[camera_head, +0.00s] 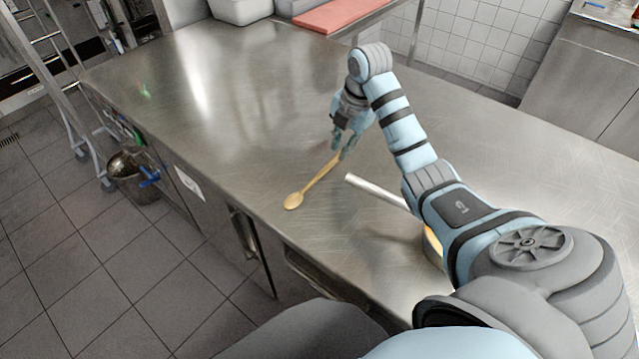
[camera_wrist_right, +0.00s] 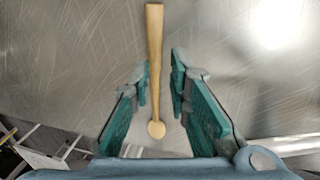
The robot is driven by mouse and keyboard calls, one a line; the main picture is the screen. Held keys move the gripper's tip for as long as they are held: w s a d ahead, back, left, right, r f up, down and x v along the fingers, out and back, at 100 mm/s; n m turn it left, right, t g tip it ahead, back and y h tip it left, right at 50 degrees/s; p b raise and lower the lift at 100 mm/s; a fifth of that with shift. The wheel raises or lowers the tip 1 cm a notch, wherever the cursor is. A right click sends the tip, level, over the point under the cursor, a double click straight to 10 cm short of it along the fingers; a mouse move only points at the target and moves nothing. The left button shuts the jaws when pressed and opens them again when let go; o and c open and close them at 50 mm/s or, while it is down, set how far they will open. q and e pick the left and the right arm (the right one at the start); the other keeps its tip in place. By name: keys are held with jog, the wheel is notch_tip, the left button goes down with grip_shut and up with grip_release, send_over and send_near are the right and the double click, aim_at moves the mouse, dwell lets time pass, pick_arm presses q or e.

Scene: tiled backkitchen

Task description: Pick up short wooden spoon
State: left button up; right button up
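The short wooden spoon (camera_head: 315,184) lies on the steel worktop (camera_head: 230,130), its bowl toward the near left edge and its handle running up to my right gripper (camera_head: 341,146). In the right wrist view the spoon (camera_wrist_right: 155,60) lies lengthwise between the two teal fingers of my right gripper (camera_wrist_right: 160,85). The fingers are apart, with a gap on each side of the spoon. The handle end near the fingers is partly hidden in the head view. My left gripper is in neither view.
A metal tube-like handle (camera_head: 375,189) extends from behind my right arm, close to the spoon. A red board (camera_head: 338,12) and grey containers (camera_head: 240,10) stand at the far end. A bucket (camera_head: 133,175) is on the floor at left. The worktop left of the spoon is clear.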

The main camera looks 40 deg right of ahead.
aim_at(334, 161)
jog(key=f, duration=0.1)
jog(key=w+f+b, duration=0.1)
jog(key=shift+w+a+f+b, duration=0.15)
jog(key=shift+w+f+b, duration=0.1)
jog(key=shift+f+b, duration=0.15)
jog(key=shift+w+a+f, duration=0.1)
jog(key=shift+a+f, duration=0.1)
jog(key=shift+f, duration=0.95)
jog(key=shift+p, duration=0.3)
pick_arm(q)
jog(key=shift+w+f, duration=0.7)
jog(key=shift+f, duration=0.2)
pick_arm(e)
jog(key=shift+f, duration=0.1)
grip_shut()
